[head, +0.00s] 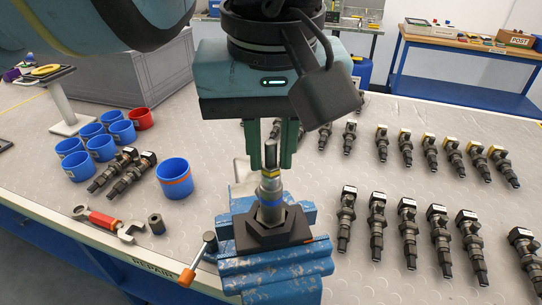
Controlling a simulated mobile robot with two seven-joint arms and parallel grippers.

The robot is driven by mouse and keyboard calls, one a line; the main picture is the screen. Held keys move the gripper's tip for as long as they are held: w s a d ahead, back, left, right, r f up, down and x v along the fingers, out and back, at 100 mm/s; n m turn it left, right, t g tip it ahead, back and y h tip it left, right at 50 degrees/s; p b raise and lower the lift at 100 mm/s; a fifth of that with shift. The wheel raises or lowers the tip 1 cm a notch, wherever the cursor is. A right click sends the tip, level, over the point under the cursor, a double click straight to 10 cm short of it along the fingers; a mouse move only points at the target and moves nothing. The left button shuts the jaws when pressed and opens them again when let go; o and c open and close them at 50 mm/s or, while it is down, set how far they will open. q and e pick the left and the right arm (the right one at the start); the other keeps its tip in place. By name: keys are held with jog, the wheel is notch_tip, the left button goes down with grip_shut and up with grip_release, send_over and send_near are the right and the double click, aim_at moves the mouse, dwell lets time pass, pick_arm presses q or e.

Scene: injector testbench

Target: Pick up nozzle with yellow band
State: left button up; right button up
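The nozzle with the yellow band (270,173) stands upright at the top of an injector assembly with a blue band, held in a black hexagonal holder (262,236) on the blue vise (275,268). My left gripper (271,160) comes down from above, with its two green fingers on either side of the nozzle's slim dark upper part. The fingers are apart, with gaps showing beside the nozzle, so the gripper looks open. Whether a finger touches the nozzle cannot be told. My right gripper is not in view.
Blue cups (175,178), a red cup (140,118), two loose injectors and a red-handled wrench (104,220) lie at left. The vise handle (197,258) sticks out left.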

aim_at(271, 140)
pick_arm(q)
grip_shut()
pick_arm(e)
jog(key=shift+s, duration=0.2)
pick_arm(q)
jog(key=shift+r, duration=0.85)
notch_tip(271, 140, up, 2)
jog(key=s+a, duration=0.3)
jog(key=a, duration=0.4)
jog(key=s+a+r+b, duration=0.1)
jog(key=s+a, duration=0.2)
jog(key=a, duration=0.4)
jog(key=shift+s+a+r, duration=0.15)
jog(key=shift+s+a, duration=0.1)
jog(key=shift+a, duration=0.1)
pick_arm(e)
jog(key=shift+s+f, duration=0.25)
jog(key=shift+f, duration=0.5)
